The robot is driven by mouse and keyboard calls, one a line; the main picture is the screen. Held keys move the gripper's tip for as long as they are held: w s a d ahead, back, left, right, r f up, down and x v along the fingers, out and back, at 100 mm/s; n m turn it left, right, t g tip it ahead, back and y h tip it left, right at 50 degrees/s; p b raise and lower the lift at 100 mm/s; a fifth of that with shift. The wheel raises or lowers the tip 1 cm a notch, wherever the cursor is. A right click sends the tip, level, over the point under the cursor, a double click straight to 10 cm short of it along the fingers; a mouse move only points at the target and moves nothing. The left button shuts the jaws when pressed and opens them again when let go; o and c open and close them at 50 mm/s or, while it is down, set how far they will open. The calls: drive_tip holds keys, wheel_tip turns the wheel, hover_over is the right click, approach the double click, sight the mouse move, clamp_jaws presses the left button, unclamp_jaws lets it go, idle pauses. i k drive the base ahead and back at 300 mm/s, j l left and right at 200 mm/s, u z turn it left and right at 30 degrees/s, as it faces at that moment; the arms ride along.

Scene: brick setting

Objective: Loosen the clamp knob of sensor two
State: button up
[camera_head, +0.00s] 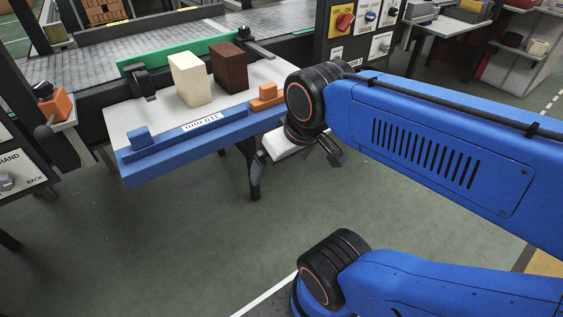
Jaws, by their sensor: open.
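No label for sensor two is readable, so I cannot tell which part is its clamp knob. Two black brackets, one at the left (141,82) and one at the right (257,50), sit by a green rail (185,52) behind the table. My gripper (296,170) is open below my wrist, beside the table's front right corner. It is well away from the orange block and partly hidden by my wrist.
A pale table (150,115) with a blue front edge (200,136) bears a cream block (190,80), a brown block (229,67), a blue piece (138,138) and an orange piece (267,95). A roller conveyor (95,65) runs behind. The green floor (170,240) in front is clear.

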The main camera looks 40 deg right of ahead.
sight(44, 90)
drive_tip(key=j, duration=0.55)
drive_tip(key=i+j, duration=0.15)
drive_tip(key=j, duration=0.9)
